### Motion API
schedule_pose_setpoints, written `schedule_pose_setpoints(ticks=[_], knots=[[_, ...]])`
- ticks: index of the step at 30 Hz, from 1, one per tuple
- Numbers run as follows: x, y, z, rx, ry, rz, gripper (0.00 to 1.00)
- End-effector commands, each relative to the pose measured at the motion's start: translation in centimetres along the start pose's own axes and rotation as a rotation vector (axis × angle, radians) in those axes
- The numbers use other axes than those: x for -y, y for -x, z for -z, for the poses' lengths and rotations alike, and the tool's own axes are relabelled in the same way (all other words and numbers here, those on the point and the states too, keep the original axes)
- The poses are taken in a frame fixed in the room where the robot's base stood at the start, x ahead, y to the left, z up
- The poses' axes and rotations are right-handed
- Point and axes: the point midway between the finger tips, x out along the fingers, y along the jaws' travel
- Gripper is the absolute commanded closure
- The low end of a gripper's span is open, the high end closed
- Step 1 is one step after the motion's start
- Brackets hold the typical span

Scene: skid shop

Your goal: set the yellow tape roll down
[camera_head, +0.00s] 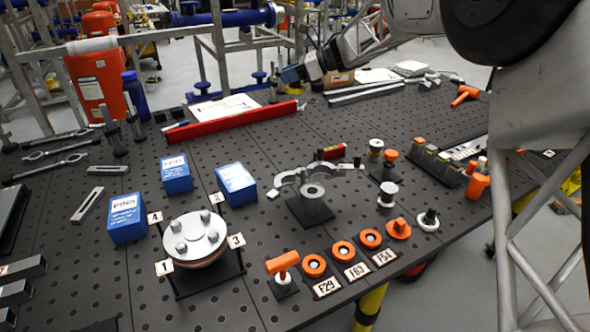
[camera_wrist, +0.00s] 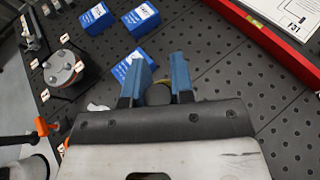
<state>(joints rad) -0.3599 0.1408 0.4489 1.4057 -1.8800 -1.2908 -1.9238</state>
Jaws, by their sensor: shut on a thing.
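My gripper (camera_wrist: 164,78) shows in the wrist view with its two blue fingers on either side of a dark round thing with a thin yellow edge. This is the yellow tape roll (camera_wrist: 160,83), mostly hidden by the fingers and the gripper body. The gripper is shut on it and holds it above the dark perforated table (camera_wrist: 205,78). In the head view my gripper (camera_head: 291,75) shows small at the back, beyond the red bar.
Blue boxes (camera_head: 238,184) and a bolted disc (camera_head: 196,237) stand at the front left. A red bar (camera_head: 235,120) lies behind them, with a paper (camera_head: 222,107) beyond it. A clamp fixture (camera_head: 312,200) and orange parts (camera_head: 342,251) stand front centre. Bare table lies between bar and fixture.

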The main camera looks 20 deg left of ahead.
Motion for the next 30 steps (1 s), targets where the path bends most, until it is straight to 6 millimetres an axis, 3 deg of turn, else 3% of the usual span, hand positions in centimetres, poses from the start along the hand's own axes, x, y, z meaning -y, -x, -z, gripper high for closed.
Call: schedule_pose_setpoints(ticks=[13, 24, 30], knots=[[-0.1, -2.6, 6.0, 0.000, 0.002, -0.014, 1.00], [-0.2, -6.0, 14.4, -0.001, 0.002, -0.013, 1.00], [-0.1, -6.9, 16.4, 0.001, 0.004, -0.013, 1.00]])
